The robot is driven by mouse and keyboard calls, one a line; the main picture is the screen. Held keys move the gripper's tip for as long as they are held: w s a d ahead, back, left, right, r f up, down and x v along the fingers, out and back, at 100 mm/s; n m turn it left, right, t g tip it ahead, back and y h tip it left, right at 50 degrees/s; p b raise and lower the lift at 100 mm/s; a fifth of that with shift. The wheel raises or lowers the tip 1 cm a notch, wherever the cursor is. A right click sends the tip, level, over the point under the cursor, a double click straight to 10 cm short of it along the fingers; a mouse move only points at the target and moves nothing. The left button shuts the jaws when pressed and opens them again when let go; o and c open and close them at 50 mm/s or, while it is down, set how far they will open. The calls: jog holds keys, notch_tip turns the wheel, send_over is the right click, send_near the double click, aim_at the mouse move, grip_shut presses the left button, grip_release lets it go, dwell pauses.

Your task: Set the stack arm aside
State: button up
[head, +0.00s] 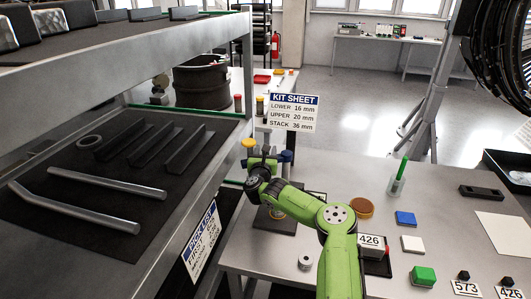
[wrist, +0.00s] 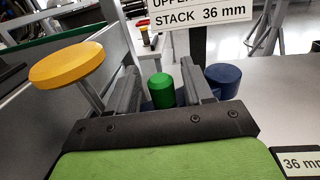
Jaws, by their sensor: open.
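I cannot tell for sure which part is the stack arm. A yellow disc on a slanted metal rod (wrist: 68,64) stands left of my gripper in the wrist view; the disc also shows in the head view (head: 248,143). My gripper (wrist: 162,84) is open, its two grey fingers apart. A green cylinder (wrist: 161,91) shows between the fingers; I cannot tell whether they touch it. A dark blue round knob (wrist: 223,80) is just right of the fingers, and also shows in the head view (head: 286,156). My gripper and arm hide much of the fixture.
The kit sheet sign (head: 292,112) stands behind my gripper and reads stack 36 mm. A shelf rack (head: 190,235) is close on the left. The bench (head: 330,178) on the right holds a brown disc (head: 360,207), a blue block (head: 405,218) and a green block (head: 423,275).

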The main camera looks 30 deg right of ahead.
jog(key=shift+s+a, duration=0.1)
jog(key=p+v, duration=0.2)
jog(key=v, duration=1.3)
jog(key=shift+s+a, duration=0.15)
jog(key=shift+s, duration=0.05)
